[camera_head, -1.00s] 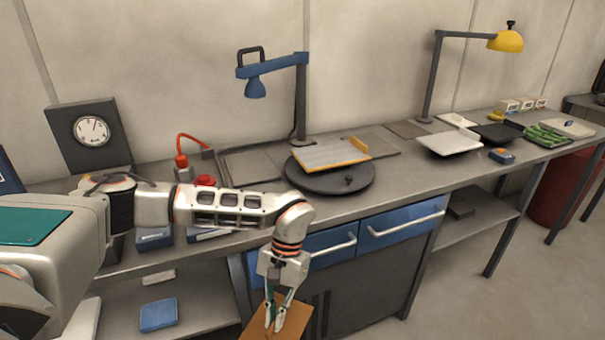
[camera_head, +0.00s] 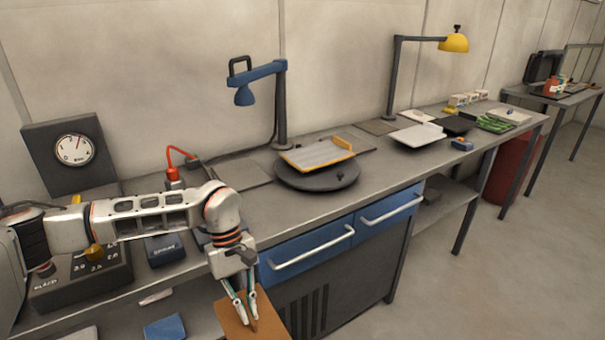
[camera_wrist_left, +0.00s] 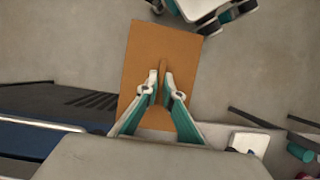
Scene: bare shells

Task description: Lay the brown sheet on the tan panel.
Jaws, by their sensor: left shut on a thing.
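The brown sheet (camera_head: 252,318) hangs in front of the bench, below the bench top, at the bottom of the head view. My left gripper (camera_head: 242,310) is shut on a narrow raised part at its middle. In the left wrist view the brown sheet (camera_wrist_left: 160,55) reaches out past the closed fingers of my left gripper (camera_wrist_left: 161,88), over the floor. The tan panel (camera_head: 315,153) lies on a round dark turntable on the bench, to the right of the gripper and farther back. It has a yellow-orange edge and a raised block at its far right. My right gripper is not in view.
The dark turntable (camera_head: 316,176) stands near the bench's front edge. A blue lamp (camera_head: 262,75) rises behind it. A dial gauge (camera_head: 74,150) and a control box (camera_head: 82,270) are at left. Blue drawers (camera_head: 310,245) with handles face the sheet. A white tray (camera_head: 416,136) lies farther right.

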